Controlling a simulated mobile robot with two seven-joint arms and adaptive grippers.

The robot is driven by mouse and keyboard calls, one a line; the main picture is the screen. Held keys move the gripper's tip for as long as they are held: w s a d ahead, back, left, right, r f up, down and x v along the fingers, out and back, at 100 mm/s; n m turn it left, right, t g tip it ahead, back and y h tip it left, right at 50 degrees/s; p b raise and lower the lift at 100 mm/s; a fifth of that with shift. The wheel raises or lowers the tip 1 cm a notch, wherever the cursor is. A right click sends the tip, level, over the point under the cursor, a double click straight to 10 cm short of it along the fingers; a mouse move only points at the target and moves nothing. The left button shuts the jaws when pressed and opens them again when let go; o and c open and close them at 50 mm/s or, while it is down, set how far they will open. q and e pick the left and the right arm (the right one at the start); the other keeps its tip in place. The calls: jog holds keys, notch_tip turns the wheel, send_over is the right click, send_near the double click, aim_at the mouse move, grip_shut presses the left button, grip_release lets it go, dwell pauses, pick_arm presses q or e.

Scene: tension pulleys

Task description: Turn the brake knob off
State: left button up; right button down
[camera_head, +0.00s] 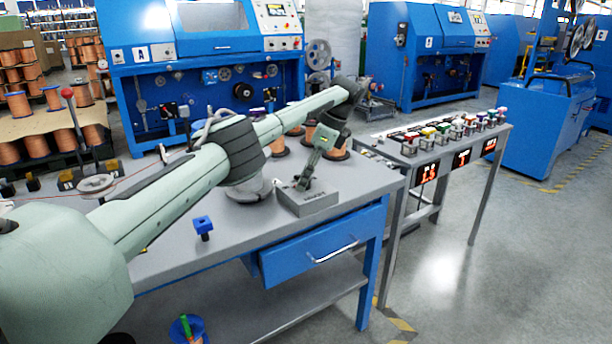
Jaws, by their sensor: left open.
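My left arm reaches in from the left over the grey workbench (230,245). My left gripper (302,184) points down at the top of a small grey box (312,206) near the bench's right end. The gripper is open, with its fingertips at or just above the box top; I cannot tell whether they touch it. The brake knob cannot be made out clearly; the gripper may cover it. A small blue knob-like piece (203,226) stands on the bench nearer the front edge. My right gripper is not in view.
Copper spools (335,152) stand behind the gripper on the bench. A blue drawer (320,248) sits below the bench top. To the right, a narrow table (490,130) holds several coloured pieces and red displays. Blue machines (205,100) stand behind.

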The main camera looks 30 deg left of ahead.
pick_arm(q)
jog(key=v, duration=0.7)
jog(key=shift+r, duration=0.25)
dwell(0.3)
